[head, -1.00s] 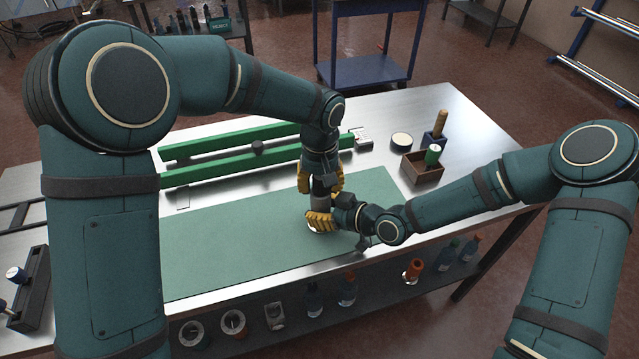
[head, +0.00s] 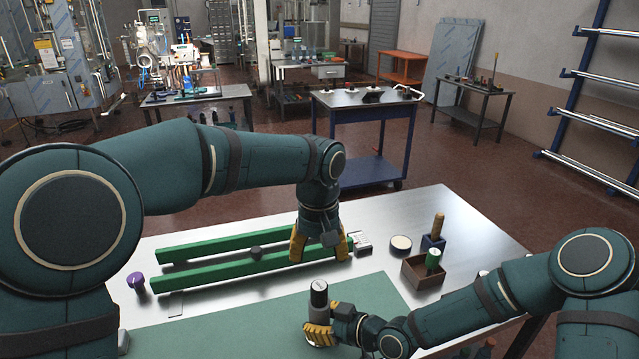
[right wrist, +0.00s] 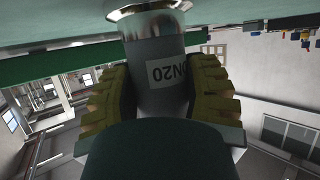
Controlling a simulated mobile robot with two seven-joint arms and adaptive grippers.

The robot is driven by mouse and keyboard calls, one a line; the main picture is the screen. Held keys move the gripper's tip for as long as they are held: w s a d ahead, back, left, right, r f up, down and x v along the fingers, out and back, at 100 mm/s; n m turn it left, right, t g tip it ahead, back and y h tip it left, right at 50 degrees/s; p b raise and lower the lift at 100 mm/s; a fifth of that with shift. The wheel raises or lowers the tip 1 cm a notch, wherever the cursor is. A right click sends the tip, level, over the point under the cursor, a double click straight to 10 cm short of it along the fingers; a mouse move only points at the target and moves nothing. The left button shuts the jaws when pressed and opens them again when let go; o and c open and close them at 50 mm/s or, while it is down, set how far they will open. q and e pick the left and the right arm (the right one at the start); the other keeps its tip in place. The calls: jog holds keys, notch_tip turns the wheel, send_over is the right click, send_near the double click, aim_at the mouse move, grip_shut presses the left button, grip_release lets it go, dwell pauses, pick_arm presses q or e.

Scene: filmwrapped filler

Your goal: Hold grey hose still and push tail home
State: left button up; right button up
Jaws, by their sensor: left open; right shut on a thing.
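Two green bars (head: 225,270) lie behind the green mat (head: 240,325). A purple-topped piece (head: 135,282) stands at left.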

jog(key=o, duration=1.4)
jog(key=shift+c, duration=0.2)
